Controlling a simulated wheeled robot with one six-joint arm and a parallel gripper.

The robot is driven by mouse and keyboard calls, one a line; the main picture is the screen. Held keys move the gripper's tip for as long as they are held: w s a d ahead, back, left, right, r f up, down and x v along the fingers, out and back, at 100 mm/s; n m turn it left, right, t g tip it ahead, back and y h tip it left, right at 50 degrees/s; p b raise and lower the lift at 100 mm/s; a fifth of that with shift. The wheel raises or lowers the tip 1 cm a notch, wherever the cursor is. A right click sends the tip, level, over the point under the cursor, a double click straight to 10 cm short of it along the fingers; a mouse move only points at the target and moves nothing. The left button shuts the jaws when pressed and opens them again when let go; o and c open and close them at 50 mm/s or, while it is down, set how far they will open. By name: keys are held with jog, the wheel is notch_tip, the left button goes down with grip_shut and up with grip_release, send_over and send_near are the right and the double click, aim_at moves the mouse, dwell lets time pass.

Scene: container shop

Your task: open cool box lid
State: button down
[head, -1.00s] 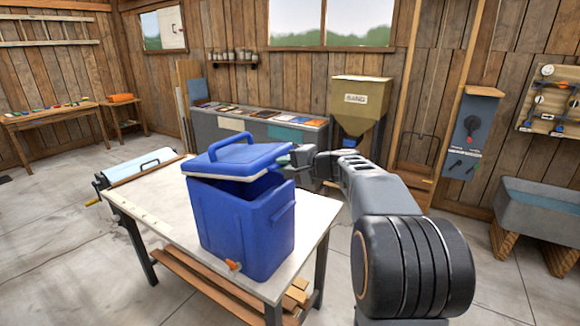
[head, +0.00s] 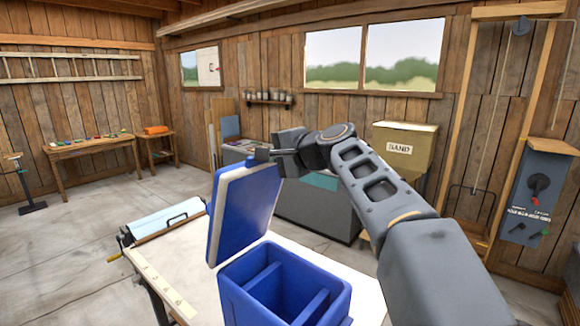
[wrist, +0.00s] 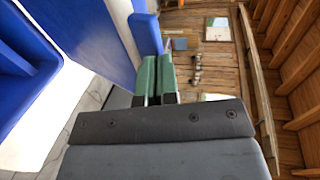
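The blue cool box (head: 237,302) stands on the white-topped table, its top open and its inside with a divider showing. Its blue lid (head: 246,212) stands steeply raised at the box's far left side, pale rim visible. In the wrist view the lid is the large blue panel (wrist: 92,32). My gripper (head: 262,154) is at the lid's upper edge. In the wrist view its green fingers (wrist: 157,76) lie side by side, close together, beside the lid, with a blue block (wrist: 145,34), likely the lid's handle, just beyond the tips. I see nothing held between them.
The white table (head: 178,258) has bare room left of the box. A grey counter (head: 318,208) and a sand hopper (head: 402,152) stand behind, with a switch panel (head: 535,195) at right.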

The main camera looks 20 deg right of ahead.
jog(key=c, duration=1.8)
grip_release()
jog(key=shift+w+a+f, duration=0.2)
jog(key=shift+w+f, duration=0.4)
jog(key=shift+w, duration=0.1)
jog(key=shift+o, duration=0.9)
jog(key=shift+s, duration=0.3)
jog(key=shift+o, duration=0.8)
jog(key=shift+s+d+r, duration=0.1)
jog(key=shift+s+r, duration=0.2)
jog(key=shift+s, duration=0.4)
jog(key=shift+o, duration=0.7)
jog(key=shift+d, duration=0.15)
jog(key=shift+o, duration=0.8)
jog(key=shift+w+f, duration=0.15)
jog(key=shift+w, duration=0.35)
jog(key=b+v, duration=0.4)
jog(key=v, duration=1)
jog(key=shift+s, duration=0.15)
